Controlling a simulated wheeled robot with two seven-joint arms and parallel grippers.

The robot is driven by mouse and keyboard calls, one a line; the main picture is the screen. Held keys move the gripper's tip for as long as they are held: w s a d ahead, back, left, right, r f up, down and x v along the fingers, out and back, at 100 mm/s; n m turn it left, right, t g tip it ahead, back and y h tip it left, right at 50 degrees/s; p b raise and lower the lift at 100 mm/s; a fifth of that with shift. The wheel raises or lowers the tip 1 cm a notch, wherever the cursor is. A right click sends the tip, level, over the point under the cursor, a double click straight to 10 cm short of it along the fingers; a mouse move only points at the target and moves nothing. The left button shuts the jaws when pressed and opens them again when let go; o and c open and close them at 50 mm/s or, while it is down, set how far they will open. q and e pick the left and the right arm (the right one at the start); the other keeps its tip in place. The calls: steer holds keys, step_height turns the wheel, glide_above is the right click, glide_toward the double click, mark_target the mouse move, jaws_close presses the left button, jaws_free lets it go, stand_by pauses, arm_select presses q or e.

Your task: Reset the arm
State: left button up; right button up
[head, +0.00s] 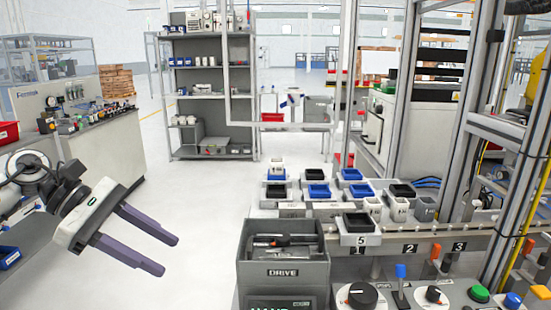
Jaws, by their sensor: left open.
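My left gripper (169,254) is in the lower left of the head view. Its two dark purple fingers point right and slightly down, and they are apart with nothing between them. It hangs above the grey floor, left of a grey bin (284,252) marked DRIVE, and touches nothing that I can see. My right gripper is not in view.
Several small bins with black or blue insides stand on a rack (408,236) at the right. Knobs and buttons (479,293) sit on a panel at the lower right. A cluttered bench (110,145) stands at the left. Open floor (195,200) lies between.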

arm_select(q)
steer(key=d+f+n+t+h, duration=0.5)
steer(key=f+n, duration=0.3)
steer(key=n, duration=0.4)
steer(key=s+a+f+n+t+y, duration=0.1)
steer(key=a+f+n+t+y, duration=0.5)
steer(key=f+n, duration=0.8)
steer(key=s+a+f+n+g+y, duration=0.2)
steer(key=s+a+f+n+y, duration=0.2)
steer(key=s+a+f+n, duration=0.55)
steer(key=s+a+f+n+g+y, duration=0.3)
steer(key=s+a+f+n+y, duration=0.25)
steer(key=s+f+n, duration=0.55)
steer(key=s+d+n+h, duration=0.1)
steer(key=d+n, duration=0.2)
steer(key=d, duration=0.7)
steer(key=s+d+r+n+t+h, duration=0.1)
steer(key=d+n, duration=0.3)
steer(key=d, duration=0.7)
steer(key=shift+s+d+h, duration=0.15)
steer(key=shift+s+h, duration=0.2)
steer(key=shift+h, duration=0.1)
